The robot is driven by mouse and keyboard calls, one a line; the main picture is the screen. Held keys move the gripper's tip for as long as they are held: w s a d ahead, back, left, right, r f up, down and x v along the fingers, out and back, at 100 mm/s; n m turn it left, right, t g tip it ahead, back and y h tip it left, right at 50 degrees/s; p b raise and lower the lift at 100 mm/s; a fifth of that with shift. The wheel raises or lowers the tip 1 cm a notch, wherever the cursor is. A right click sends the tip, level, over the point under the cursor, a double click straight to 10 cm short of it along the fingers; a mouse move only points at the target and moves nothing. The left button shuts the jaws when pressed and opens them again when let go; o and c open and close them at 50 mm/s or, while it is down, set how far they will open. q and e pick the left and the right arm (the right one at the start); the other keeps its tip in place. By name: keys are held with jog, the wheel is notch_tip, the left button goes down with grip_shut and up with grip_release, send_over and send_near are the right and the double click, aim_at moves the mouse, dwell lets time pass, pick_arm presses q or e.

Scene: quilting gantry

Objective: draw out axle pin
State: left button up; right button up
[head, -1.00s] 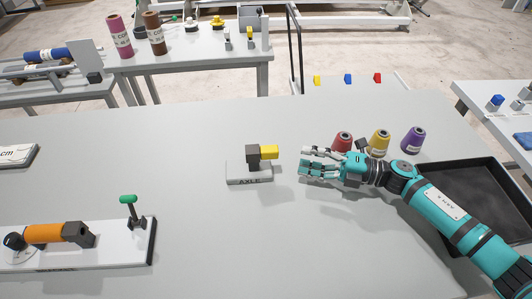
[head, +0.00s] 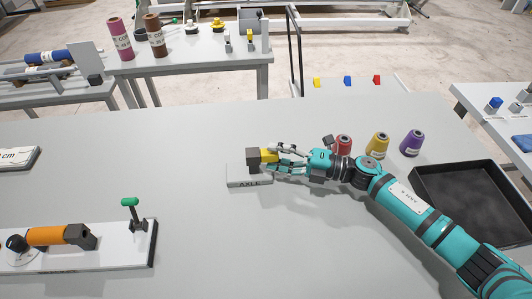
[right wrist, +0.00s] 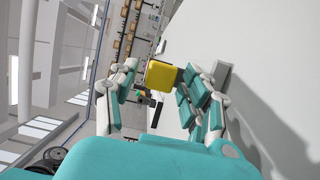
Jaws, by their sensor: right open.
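The axle pin shows as a yellow block-shaped head (head: 266,155) sticking out to the right of a dark upright block (head: 253,161). The block stands on a grey base (head: 240,180) marked AXLE. My right gripper (head: 277,158) is open at the yellow head, reaching in from the right. In the right wrist view the yellow head (right wrist: 165,75) sits between the spread fingers. I cannot tell whether a finger touches it. The pin's shaft is hidden. My left gripper is not in view.
Red (head: 343,145), yellow (head: 377,144) and purple (head: 412,142) cones stand behind my right arm. A black tray (head: 427,202) lies at the right. A fixture with an orange cylinder (head: 46,235) and green-topped pin (head: 130,203) is at the left. The front middle is clear.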

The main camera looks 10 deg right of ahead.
grip_shut()
jog(key=shift+d, duration=0.1)
jog(key=shift+d+b, duration=0.75)
jog(key=shift+d, duration=1.6)
